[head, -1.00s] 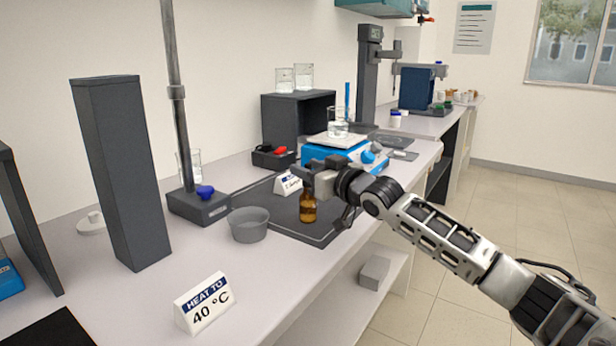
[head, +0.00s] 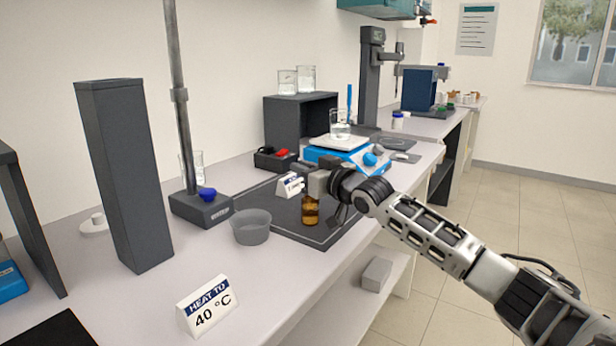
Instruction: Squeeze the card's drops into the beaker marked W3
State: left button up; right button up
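A small amber bottle (head: 311,212) stands on the dark mat (head: 285,224). My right gripper (head: 312,184) is right at its top, from the right side. The fingers and the bottle's top overlap, so I cannot tell whether they grip it. A small white and blue card (head: 290,186) stands just left of the gripper; its text is too small to read. A glass beaker (head: 340,124) stands on the blue hotplate (head: 348,153) behind. Two more beakers, a left one (head: 287,82) and a right one (head: 306,79), stand on the dark shelf. No W3 mark is legible. My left gripper is not in view.
A grey bowl (head: 251,228) stands left of the bottle. A stand with a tall rod (head: 181,110) and a dark column (head: 126,175) are farther left. Another beaker (head: 198,166) is behind the rod. A "HEAT TO 40 °C" sign (head: 207,307) stands in front.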

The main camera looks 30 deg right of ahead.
notch_tip(320, 180, up, 10)
jog(key=p, duration=0.1)
jog(key=shift+p, duration=0.3)
